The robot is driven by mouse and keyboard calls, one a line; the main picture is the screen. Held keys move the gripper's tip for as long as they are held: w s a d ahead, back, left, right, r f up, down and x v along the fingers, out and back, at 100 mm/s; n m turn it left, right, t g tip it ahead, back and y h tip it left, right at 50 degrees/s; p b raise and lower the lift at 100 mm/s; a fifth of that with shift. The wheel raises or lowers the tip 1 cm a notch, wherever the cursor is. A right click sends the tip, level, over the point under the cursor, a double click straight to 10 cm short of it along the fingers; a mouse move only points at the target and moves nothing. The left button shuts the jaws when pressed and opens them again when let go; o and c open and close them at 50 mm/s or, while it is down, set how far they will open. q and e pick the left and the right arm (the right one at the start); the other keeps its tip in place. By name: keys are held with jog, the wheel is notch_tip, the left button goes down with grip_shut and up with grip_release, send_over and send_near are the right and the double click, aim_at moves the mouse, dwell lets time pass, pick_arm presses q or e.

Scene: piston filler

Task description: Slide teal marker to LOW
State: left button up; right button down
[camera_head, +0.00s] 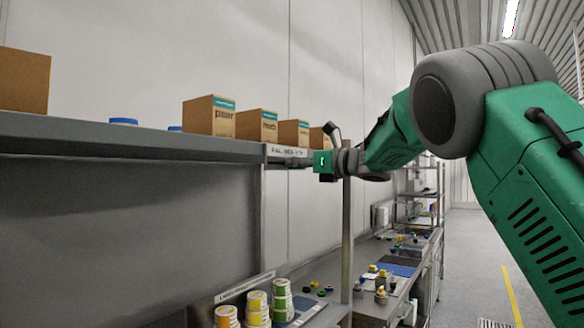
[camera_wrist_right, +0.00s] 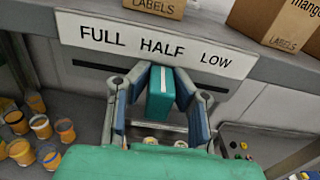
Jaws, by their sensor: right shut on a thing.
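The teal marker (camera_wrist_right: 161,96) is a small block with a white stripe. It sits at the slot of a white label strip (camera_wrist_right: 100,33) reading FULL, HALF and LOW from left to right. The marker stands below HALF, left of LOW. My right gripper (camera_wrist_right: 162,90) has its two fingers on either side of the marker and is shut on it. In the head view my right gripper (camera_head: 288,161) reaches to the label strip at the shelf's end; the marker is too small to tell there. My left gripper is not in view.
Cardboard boxes (camera_head: 208,116) stand on the shelf (camera_head: 120,140) above the strip. Lidded cups (camera_wrist_right: 40,126) stand on the lower surface at left. A shelf post (camera_head: 347,230) is close to my right wrist. A workbench (camera_head: 370,262) with small items runs behind.

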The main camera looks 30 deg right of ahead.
jog(key=shift+d+f+h, duration=0.3)
jog(key=shift+d+f, duration=0.15)
jog(key=shift+f, duration=0.25)
jog(key=shift+d, duration=0.2)
jog(key=d, duration=0.1)
jog(key=w+d, duration=0.1)
jog(key=d, duration=0.2)
jog(key=shift+w, duration=0.3)
jog(key=c, duration=1.7)
grip_release()
jog(key=shift+c, duration=0.2)
jog(key=o, duration=0.3)
jog(key=shift+s+r, duration=0.1)
jog(key=shift+s, duration=0.1)
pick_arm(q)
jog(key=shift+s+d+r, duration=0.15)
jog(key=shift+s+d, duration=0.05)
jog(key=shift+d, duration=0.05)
pick_arm(e)
jog(key=shift+d+r, duration=0.15)
jog(key=shift+d, duration=0.15)
